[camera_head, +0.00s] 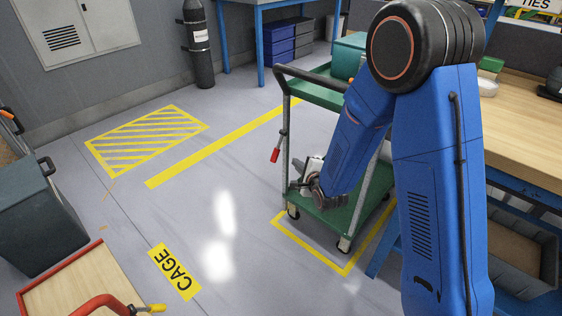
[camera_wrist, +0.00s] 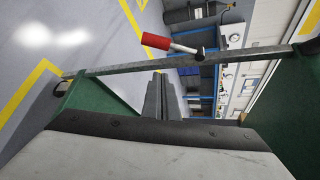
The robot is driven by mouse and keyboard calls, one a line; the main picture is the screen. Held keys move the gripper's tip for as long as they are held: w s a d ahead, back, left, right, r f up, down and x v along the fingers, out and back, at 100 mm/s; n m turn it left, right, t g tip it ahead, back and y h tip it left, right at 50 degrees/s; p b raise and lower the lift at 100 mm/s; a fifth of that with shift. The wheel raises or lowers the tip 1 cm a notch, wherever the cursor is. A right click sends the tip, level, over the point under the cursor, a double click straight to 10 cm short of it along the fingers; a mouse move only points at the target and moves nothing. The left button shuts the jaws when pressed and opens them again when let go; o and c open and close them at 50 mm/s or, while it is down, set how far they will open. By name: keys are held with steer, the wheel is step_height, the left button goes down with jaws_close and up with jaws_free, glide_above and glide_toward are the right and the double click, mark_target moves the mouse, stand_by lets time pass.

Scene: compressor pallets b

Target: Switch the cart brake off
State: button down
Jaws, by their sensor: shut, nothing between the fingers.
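The cart (camera_head: 313,92) is green with two shelves and a dark push handle. Its brake lever (camera_head: 275,155) has a red grip and hangs down and slightly outward from a pivot on the near left post. In the wrist view the red grip (camera_wrist: 158,40) and its metal stem sit above the fingers, joined to the grey post (camera_wrist: 120,71). My gripper (camera_head: 296,184) is low beside the cart, below the lever and close to the lower shelf. In the wrist view its fingers (camera_wrist: 162,88) are together and empty, apart from the lever.
The cart's lower shelf (camera_head: 340,220) is close to my gripper. A wooden workbench (camera_head: 525,130) stands right of the cart. A dark bin (camera_head: 35,225) and a red-edged cart (camera_head: 75,285) are at the left. The floor left of the green cart is clear.

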mark_target(278, 148)
steer(key=shift+s+a+f+m+y, duration=0.2)
steer(key=shift+a+f+m, duration=0.05)
steer(key=shift+a+f, duration=0.25)
steer(key=shift+s+a+f+m+y, duration=0.15)
steer(key=shift+a+f+m+y, duration=0.1)
steer(key=shift+a+f, duration=0.25)
steer(key=shift+w, duration=0.1)
steer(key=x, duration=1)
steer(key=shift+r, duration=0.3)
